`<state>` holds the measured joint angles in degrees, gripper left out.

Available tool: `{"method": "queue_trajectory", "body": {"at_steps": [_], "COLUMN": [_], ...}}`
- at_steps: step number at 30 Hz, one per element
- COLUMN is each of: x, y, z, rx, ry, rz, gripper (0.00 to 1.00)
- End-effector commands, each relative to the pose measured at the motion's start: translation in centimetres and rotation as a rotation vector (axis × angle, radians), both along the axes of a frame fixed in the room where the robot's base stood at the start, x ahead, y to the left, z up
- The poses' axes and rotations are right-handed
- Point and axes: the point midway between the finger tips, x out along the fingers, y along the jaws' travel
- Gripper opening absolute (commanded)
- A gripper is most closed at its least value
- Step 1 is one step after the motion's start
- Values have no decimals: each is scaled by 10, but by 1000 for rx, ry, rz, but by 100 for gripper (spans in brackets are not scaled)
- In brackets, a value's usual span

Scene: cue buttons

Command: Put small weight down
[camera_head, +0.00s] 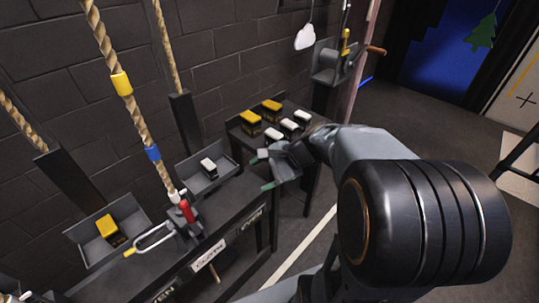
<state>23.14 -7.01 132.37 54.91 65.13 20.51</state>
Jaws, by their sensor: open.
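A small weight with a white top (208,165) sits in the grey tray (188,186) at the middle of the picture. My gripper (262,172) is open, to the right of that tray and apart from this weight. A small pale patch shows by its upper finger; I cannot tell if it is a weight or part of the gripper. Several more white-topped weights, one of them at the rear (301,117), stand on the back table (240,139), beyond my gripper. My arm hides part of that table.
Yellow-topped blocks stand on the back table (271,105) and in the left tray (109,226). A lever device with a red part (187,211) and a rope (136,120) stand between the trays. A crank box (335,63) is on the wall.

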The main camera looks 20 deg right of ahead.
Motion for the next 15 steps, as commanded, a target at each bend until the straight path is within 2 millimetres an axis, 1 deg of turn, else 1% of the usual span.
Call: {"method": "queue_trajectory", "body": {"at_steps": [1, 2, 3, 5, 6, 9, 12, 15], "x": [19, 29, 42, 59, 69, 85, 93, 99], "y": [-16, -25, -39, -63, -79, -118, -150, -170], "z": [-26, -30, -34, -41, -45, -53, -59, -62], "rx": [142, 227, 334, 484, 575, 768, 905, 990], "ry": [36, 50, 63, 73, 76, 65, 48, 32], "rz": [-140, -217, -313, -443, -519, -674, -777, -835], "gripper": [68, 68, 68, 68, 68, 68, 68, 68]}}
